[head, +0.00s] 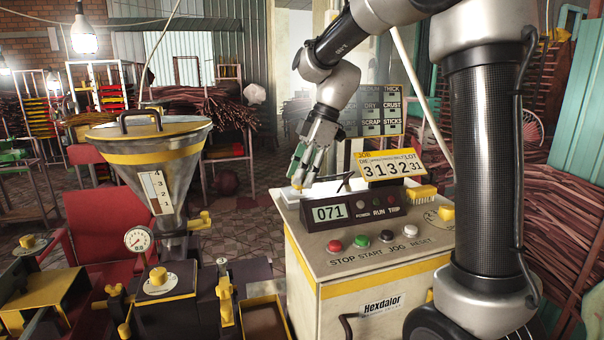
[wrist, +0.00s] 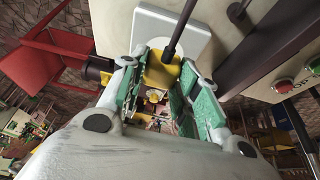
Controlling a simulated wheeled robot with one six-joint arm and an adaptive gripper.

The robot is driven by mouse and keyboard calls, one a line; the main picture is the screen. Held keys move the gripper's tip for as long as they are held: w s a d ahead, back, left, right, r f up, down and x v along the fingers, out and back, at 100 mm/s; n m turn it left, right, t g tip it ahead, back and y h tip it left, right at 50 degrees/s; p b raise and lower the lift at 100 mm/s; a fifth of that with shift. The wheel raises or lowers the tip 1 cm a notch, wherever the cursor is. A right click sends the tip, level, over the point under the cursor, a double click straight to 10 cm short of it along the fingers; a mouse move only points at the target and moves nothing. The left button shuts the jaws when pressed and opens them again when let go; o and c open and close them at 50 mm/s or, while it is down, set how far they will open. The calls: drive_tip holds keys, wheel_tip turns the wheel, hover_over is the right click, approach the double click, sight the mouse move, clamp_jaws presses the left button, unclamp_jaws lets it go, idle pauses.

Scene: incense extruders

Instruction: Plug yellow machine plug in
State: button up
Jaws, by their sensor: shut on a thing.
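The yellow plug (wrist: 160,72) with a black cable (wrist: 181,30) sits between the green-padded fingers of my gripper (wrist: 168,66), which is shut on it. A pale square plate (wrist: 200,34) lies just beyond the plug in the wrist view. I cannot tell whether the plug touches the plate or is seated in it. In the head view my gripper (head: 297,180) points down at the back left corner of the cream Hexdalor machine (head: 310,262). The plug is too small to make out there.
The machine's top carries a black display (head: 350,210) reading 071, a yellow job sign (head: 392,166), a yellow brush (head: 410,196) and several buttons. A steel hopper (head: 185,170) with a yellow band stands left. A red chair (head: 90,215) is behind it.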

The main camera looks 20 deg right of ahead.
drive_tip(key=shift+f, duration=0.6)
idle(0.7)
drive_tip(key=o, duration=1.1)
drive_tip(key=shift+r, duration=0.15)
drive_tip(key=v, duration=1.1)
drive_tip(key=shift+d+r, duration=0.25)
drive_tip(key=shift+r, duration=0.1)
